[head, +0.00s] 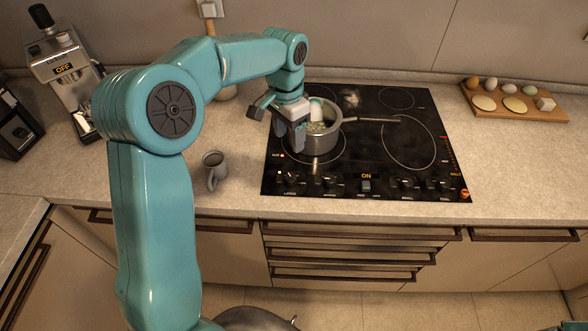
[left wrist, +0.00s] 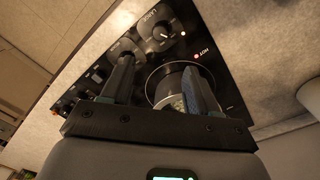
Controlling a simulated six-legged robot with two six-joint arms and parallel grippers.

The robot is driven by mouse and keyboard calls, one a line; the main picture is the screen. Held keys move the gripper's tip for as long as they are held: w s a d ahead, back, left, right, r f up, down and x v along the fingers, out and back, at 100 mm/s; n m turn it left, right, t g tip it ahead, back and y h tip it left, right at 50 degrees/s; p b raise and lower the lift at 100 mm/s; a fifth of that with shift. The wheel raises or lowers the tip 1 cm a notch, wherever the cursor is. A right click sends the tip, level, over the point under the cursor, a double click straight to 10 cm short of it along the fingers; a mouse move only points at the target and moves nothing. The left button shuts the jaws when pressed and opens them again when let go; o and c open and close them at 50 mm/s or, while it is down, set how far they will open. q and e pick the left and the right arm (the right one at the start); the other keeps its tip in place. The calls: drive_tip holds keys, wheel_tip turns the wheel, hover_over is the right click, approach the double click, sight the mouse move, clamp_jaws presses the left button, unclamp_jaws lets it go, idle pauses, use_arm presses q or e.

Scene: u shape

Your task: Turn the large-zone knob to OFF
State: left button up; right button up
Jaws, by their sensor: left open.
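The large-zone knob (head: 290,180) is at the front left of the black cooktop (head: 345,98), above the word LARGE. In the left wrist view the dark knob (left wrist: 163,36) with a pale pointer mark sits at the top, beyond the fingertips; its setting is too small to read. My left gripper (head: 285,128) is open above the cooktop's left side, by the left side of the pot (head: 317,140), behind the knob and apart from it. In the left wrist view its two fingers (left wrist: 160,80) are spread, with the pot partly hidden behind one. My right gripper is out of view.
The pot's handle points right. More knobs (head: 330,182) and a switch (head: 366,186) under ON line the front edge. A red HOT light (left wrist: 196,56) glows. A grey mug (head: 213,165) stands left of the cooktop.

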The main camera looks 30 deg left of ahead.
sight(291, 177)
use_arm(q)
drive_tip(key=f, duration=0.4)
drive_tip(key=f+p, duration=0.1)
drive_tip(key=f, duration=0.4)
drive_tip(key=f+p, duration=0.1)
drive_tip(key=f, duration=0.3)
drive_tip(key=shift+s+d+f, duration=0.25)
drive_tip(key=shift+s, duration=0.05)
drive_tip(key=shift+w+d+f, duration=0.15)
drive_tip(key=shift+w+f, duration=0.15)
drive_tip(key=shift+f, duration=0.1)
drive_tip(key=shift+s+r, duration=0.1)
drive_tip(key=shift+s, duration=0.15)
drive_tip(key=c, duration=1)
